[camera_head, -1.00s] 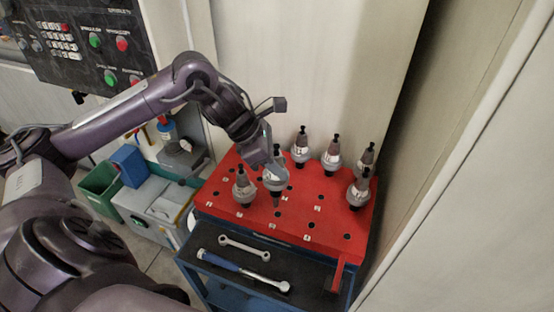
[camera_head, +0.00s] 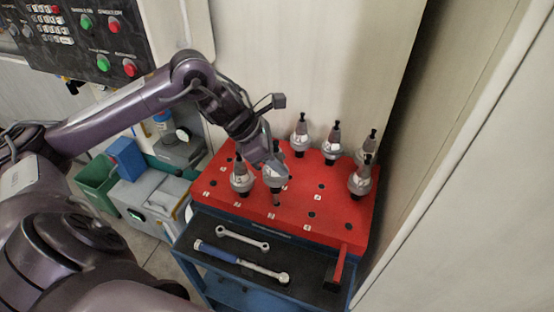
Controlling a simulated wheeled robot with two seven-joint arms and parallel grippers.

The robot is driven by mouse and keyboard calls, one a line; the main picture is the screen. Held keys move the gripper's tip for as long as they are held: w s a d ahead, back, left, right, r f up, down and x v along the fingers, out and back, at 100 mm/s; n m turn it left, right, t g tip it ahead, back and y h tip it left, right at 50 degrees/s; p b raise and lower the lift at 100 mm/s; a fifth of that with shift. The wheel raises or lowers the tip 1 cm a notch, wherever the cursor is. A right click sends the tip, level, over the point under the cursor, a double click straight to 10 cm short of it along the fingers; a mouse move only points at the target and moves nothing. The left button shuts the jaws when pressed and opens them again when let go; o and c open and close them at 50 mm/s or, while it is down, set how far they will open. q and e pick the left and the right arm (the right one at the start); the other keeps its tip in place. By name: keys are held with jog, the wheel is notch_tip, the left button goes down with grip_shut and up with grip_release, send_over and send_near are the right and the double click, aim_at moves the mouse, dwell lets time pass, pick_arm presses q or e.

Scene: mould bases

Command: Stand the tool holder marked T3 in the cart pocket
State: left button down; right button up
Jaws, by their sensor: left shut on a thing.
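My left gripper (camera_head: 273,165) is shut on a grey metal tool holder (camera_head: 276,182) over the middle of the red cart top (camera_head: 320,213). The holder is about upright, with its narrow end pointing down close to the red surface. I cannot tell whether that end is inside a pocket. Its marking is too small to read. The red top has several dark round pockets with small white labels beside them. My right gripper is out of view.
Several other tool holders stand in the red top, one (camera_head: 241,178) just left of the held one and one (camera_head: 360,181) at the right. A wrench (camera_head: 243,239) and a blue-handled ratchet (camera_head: 242,262) lie on the black lower shelf. A pale wall stands close behind.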

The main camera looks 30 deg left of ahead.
aim_at(279, 177)
pick_arm(q)
jog(key=shift+w+d+r+n+t, duration=0.1)
jog(key=shift+r+n+t, duration=0.15)
jog(key=shift+n, duration=0.25)
jog(key=shift+f+b, duration=0.1)
jog(key=shift+b, duration=0.3)
jog(key=shift+f, duration=0.1)
jog(key=shift+f+b, duration=1.25)
jog(key=shift+f, duration=0.05)
jog(key=shift+f+b, duration=1.7)
jog(key=shift+f, duration=0.1)
